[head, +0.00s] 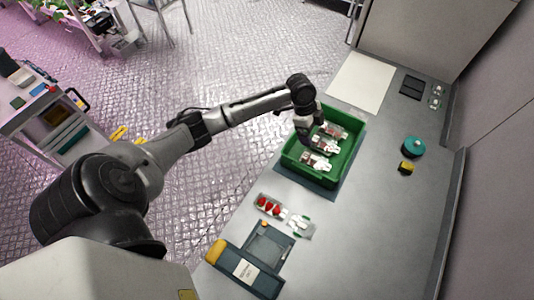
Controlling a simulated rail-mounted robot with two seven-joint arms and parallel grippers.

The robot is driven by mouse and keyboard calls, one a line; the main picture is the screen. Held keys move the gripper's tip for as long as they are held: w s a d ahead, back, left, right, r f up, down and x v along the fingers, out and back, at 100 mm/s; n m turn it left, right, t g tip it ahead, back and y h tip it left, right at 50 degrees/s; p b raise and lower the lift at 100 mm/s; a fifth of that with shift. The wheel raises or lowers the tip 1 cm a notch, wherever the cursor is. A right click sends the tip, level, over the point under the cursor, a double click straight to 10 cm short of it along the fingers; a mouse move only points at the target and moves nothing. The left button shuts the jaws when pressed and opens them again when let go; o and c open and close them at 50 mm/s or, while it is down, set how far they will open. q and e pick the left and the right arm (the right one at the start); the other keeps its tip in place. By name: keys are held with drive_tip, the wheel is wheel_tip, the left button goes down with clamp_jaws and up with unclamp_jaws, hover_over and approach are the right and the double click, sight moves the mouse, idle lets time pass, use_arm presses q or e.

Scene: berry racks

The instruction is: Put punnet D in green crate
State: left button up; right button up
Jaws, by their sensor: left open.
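The green crate (316,178) stands on the grey bench on a dark mat. Several clear punnets (319,161) with white labels lie inside it. The label letters are too small to read, so I cannot tell which one is punnet D. My left gripper (306,134) is open at the crate's left side, pointing down over its inner edge close to the punnets. The arm hides part of the crate's left wall, and I cannot tell whether the fingers touch a punnet. My right gripper is not in view.
A punnet of red berries (269,205) and a clear, white-labelled item (300,227) lie in front of the crate. A dark scale-like device (268,243) stands nearer. A teal round object (414,146) and a yellow block (407,167) lie right. The bench's right front is clear.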

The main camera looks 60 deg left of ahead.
use_arm(q)
drive_tip(key=s+d+f+n, duration=0.2)
drive_tip(key=s+d+f, duration=0.7)
drive_tip(key=s+d, duration=0.45)
drive_tip(key=s+d+r+n+y, duration=0.1)
drive_tip(key=s+n, duration=0.3)
drive_tip(key=s, duration=0.4)
drive_tip(key=s+d+r+n+t+y, duration=0.1)
drive_tip(key=s+n, duration=0.3)
drive_tip(key=s, duration=0.5)
drive_tip(key=shift+d+r+y, duration=0.4)
drive_tip(key=shift+r+y, duration=0.25)
drive_tip(key=shift+y, duration=0.15)
